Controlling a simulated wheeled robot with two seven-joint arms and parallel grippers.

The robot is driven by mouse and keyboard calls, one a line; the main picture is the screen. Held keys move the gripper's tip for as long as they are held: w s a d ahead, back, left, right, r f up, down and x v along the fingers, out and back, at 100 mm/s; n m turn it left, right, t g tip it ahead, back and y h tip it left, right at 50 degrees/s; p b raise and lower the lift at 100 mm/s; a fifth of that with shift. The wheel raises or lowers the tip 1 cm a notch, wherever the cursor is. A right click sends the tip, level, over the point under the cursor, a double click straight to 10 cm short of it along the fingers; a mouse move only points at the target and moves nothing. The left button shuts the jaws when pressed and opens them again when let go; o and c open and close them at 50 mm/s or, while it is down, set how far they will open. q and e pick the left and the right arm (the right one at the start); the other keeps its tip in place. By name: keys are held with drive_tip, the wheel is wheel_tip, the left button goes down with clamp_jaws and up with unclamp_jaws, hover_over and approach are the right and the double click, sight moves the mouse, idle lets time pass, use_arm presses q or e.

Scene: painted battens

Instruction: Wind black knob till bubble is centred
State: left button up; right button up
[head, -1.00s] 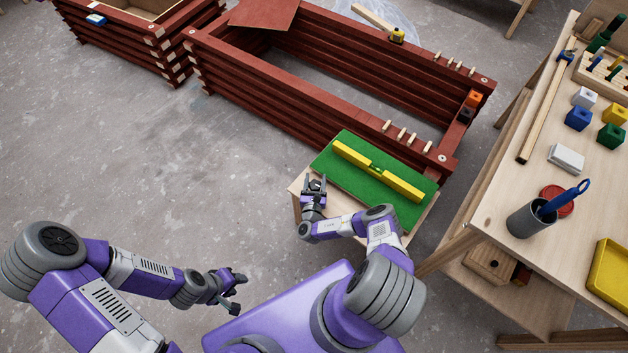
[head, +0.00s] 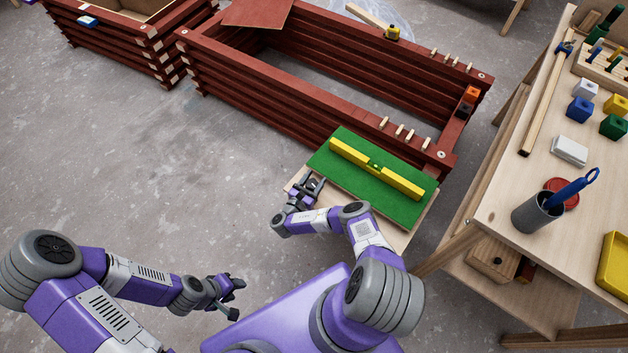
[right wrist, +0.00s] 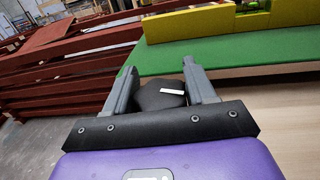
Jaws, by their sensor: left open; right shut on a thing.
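The yellow spirit level (head: 402,182) lies on the green board (head: 347,184), with its green vial (head: 375,166) near its middle. The bubble is too small to make out. My right gripper (head: 312,185) is at the board's left corner. In the right wrist view its fingers (right wrist: 160,85) are shut on the black knob (right wrist: 158,97), which carries a white mark. The green board (right wrist: 225,55) and the yellow level (right wrist: 195,22) lie just beyond the fingers. My left gripper (head: 236,298) is open and empty, low over the floor, away from the board.
A dark red batten frame (head: 270,100) stands behind the board. The workbench (head: 500,200) on the right holds coloured blocks, a grey cup (head: 535,213) with a blue tool, and a yellow tray (head: 617,262). The floor at left is clear.

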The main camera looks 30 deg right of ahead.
sight(314, 180)
drive_tip(key=o, duration=0.9)
drive_tip(key=shift+o, duration=0.2)
wheel_tip(314, 180, up, 10)
drive_tip(key=p, duration=0.5)
drive_tip(key=shift+p, duration=0.35)
